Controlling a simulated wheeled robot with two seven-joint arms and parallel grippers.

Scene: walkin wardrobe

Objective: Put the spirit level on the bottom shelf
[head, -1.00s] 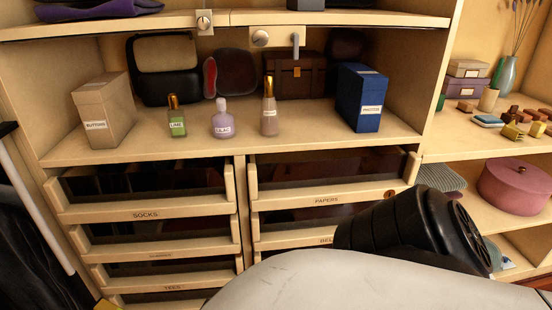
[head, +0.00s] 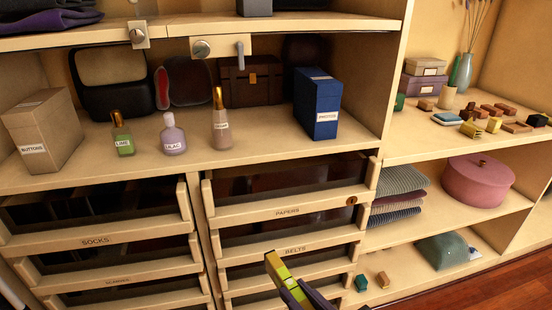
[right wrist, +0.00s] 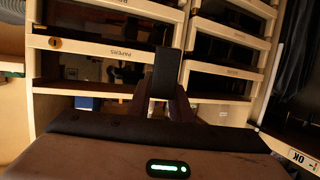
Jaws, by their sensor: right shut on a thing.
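My right gripper (head: 292,285) is at the bottom middle of the head view, in front of the drawers. It is shut on the spirit level (head: 277,268), a yellow-green bar tilted toward the upper left. In the right wrist view a dark block (right wrist: 165,75), seemingly the level's end, stands up between the fingers. The bottom shelf (head: 405,284) is at the lower right of the head view, right of the gripper. A teal rounded bag (head: 442,250) and two small blocks, one teal (head: 361,283) and one tan (head: 383,280), are on it. My left gripper is not in view.
The drawer fronts (head: 287,212) are close behind the gripper. Above the bottom shelf, another shelf holds folded clothes (head: 398,192) and a pink round box (head: 478,180). Bare room shows on the bottom shelf between the small blocks and the bag. Wooden floor (head: 480,292) lies in front.

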